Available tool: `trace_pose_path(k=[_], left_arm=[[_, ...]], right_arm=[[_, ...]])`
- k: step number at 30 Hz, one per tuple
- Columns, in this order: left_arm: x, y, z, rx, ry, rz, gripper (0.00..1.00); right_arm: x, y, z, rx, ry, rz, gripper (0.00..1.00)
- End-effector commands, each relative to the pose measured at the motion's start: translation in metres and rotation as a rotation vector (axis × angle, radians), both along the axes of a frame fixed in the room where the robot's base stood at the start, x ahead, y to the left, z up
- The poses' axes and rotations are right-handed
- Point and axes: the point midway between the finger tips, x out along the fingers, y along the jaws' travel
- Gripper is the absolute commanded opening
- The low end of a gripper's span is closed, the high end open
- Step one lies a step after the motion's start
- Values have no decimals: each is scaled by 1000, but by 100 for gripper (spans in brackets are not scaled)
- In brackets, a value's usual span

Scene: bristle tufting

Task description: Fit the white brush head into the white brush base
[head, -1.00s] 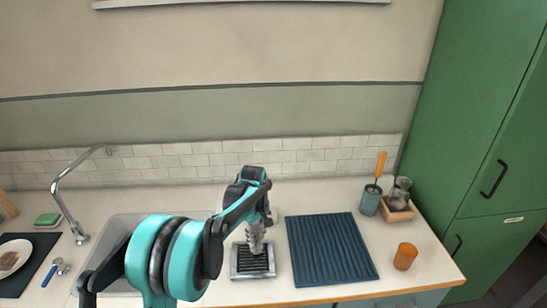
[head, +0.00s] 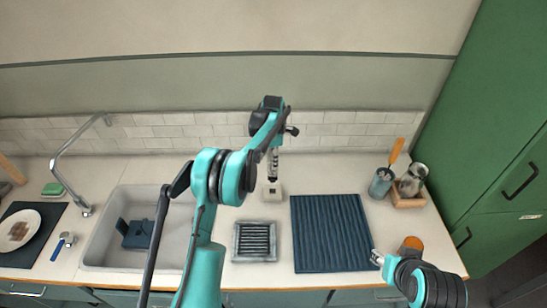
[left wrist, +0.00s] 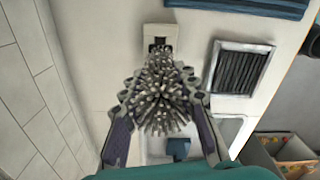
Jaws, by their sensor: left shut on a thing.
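The white brush base (head: 272,193) is a small pale block on the counter behind the slatted tray; the left wrist view shows it with a dark opening (left wrist: 158,38). My left gripper (head: 273,165) is over the base, pointing down. It is shut on the white brush head (left wrist: 160,98), a tuft of pale grey bristles between the fingers. The bristles hide the head's lower end, and I cannot tell whether it touches the base. My right gripper (head: 377,258) is low at the right, by the mat's front corner; its finger opening is too small to tell.
The slatted tray (head: 237,243) stands empty in front of the base. A blue ribbed mat (head: 330,232) lies to its right. The sink (head: 105,225), with a dark blue item in it, is to the left. An orange cup (head: 412,243) stands near my right gripper.

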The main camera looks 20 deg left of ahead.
Motion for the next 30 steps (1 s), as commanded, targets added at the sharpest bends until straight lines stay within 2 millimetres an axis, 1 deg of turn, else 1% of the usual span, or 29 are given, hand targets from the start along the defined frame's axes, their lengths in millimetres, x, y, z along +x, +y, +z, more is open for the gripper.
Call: trace_pose_path(k=[1,18,22,30], left_arm=[[0,0,-7,0,0,0,0],[0,0,-58,0,0,-2,0],[0,0,-63,0,0,-2,0],[0,0,-63,0,0,-2,0]], right_arm=[[0,0,-4,0,0,0,40],[0,0,-34,0,0,0,40],[0,0,-37,0,0,0,40],[0,0,-37,0,0,0,40]])
